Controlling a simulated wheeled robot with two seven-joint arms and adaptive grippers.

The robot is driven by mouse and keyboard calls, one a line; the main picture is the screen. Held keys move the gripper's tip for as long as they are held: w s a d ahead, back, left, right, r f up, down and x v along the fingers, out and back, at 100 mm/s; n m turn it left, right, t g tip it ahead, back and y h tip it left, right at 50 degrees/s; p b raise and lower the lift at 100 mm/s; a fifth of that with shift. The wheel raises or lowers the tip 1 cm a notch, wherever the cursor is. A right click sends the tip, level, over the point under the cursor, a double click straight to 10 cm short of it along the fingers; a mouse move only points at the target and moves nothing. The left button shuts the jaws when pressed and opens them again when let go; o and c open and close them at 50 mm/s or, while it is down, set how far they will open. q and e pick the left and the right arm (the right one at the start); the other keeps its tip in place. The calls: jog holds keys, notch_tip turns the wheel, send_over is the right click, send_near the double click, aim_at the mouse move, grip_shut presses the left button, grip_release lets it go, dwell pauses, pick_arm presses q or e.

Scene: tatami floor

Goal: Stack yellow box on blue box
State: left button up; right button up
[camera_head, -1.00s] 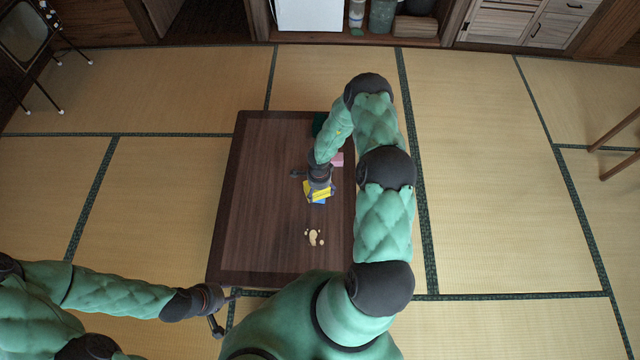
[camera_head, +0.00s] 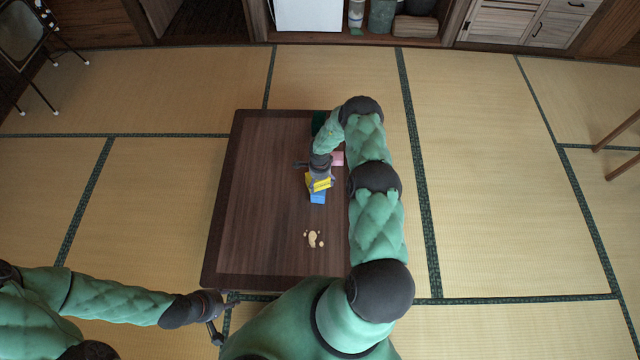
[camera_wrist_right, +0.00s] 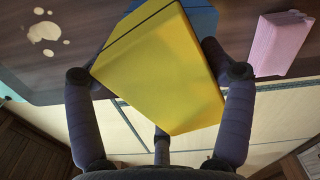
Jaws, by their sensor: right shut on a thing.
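The yellow box (camera_head: 320,184) is held in my right gripper (camera_head: 318,178), above the low table. In the right wrist view the yellow box (camera_wrist_right: 160,75) sits tilted between the fingers of my right gripper (camera_wrist_right: 160,80). The blue box (camera_head: 317,197) shows just in front of the yellow box in the head view. In the right wrist view part of the blue box (camera_wrist_right: 203,20) shows behind the yellow one. I cannot tell whether the two touch. My left gripper (camera_head: 217,320) is off the table's near left corner, empty; its fingers look spread.
The dark wooden table (camera_head: 262,200) is mostly clear on its left half. A pink block (camera_head: 337,158) lies beside my right gripper, and a dark green thing (camera_head: 318,122) stands at the far edge. A pale paw-like mark (camera_head: 313,239) is near the front.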

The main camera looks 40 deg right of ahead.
jog(key=shift+d+f, duration=0.1)
jog(key=shift+f, duration=0.25)
jog(key=shift+f, duration=0.15)
jog(key=o, duration=1.2)
jog(key=shift+c, duration=0.2)
notch_tip(320, 180, up, 12)
jog(key=p, duration=0.5)
